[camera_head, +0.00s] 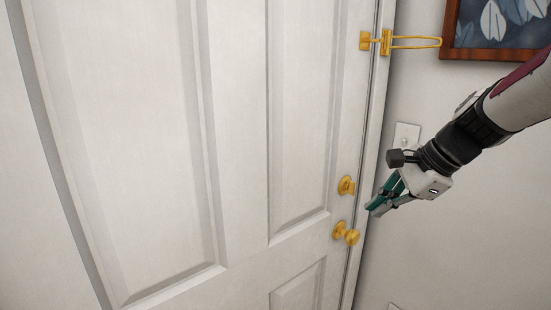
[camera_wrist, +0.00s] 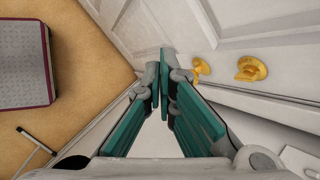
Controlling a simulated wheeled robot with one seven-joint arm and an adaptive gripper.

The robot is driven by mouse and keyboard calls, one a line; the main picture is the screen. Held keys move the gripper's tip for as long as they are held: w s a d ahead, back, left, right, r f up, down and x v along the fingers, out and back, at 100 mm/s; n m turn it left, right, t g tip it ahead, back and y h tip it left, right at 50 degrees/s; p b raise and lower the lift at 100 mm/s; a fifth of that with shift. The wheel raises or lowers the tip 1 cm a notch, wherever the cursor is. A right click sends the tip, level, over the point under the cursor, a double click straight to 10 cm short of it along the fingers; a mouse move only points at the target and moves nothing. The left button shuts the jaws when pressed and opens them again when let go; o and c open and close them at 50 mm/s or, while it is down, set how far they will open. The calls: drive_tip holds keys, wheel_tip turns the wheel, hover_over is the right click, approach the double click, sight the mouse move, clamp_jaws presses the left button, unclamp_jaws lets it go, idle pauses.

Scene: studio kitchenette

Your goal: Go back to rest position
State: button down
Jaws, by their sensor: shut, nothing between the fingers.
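My gripper (camera_head: 376,205) is in the air at the right side of the head view, just right of the door edge and beside the brass door knob (camera_head: 347,233). It also shows in the wrist view (camera_wrist: 163,92), where its teal fingers meet at the tips. It is shut with nothing between the fingers and looks apart from the door. My arm reaches in from the right edge of the head view.
A white panelled door (camera_head: 240,120) fills the left and middle and looks closed. A brass thumb-turn (camera_head: 346,186) sits above the knob, and a brass swing-bar latch (camera_head: 400,42) is higher up. A framed picture (camera_head: 495,25) and a white switch plate (camera_head: 406,135) are on the wall.

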drive_tip(key=s+a+f+n+h, duration=0.1)
drive_tip(key=s+n+h, duration=0.4)
drive_tip(key=s+n, duration=1.2)
drive_tip(key=s+a, duration=0.1)
drive_tip(key=s, duration=0.7)
drive_tip(key=c, duration=2.3)
unclamp_jaws()
drive_tip(key=shift+w, duration=0.1)
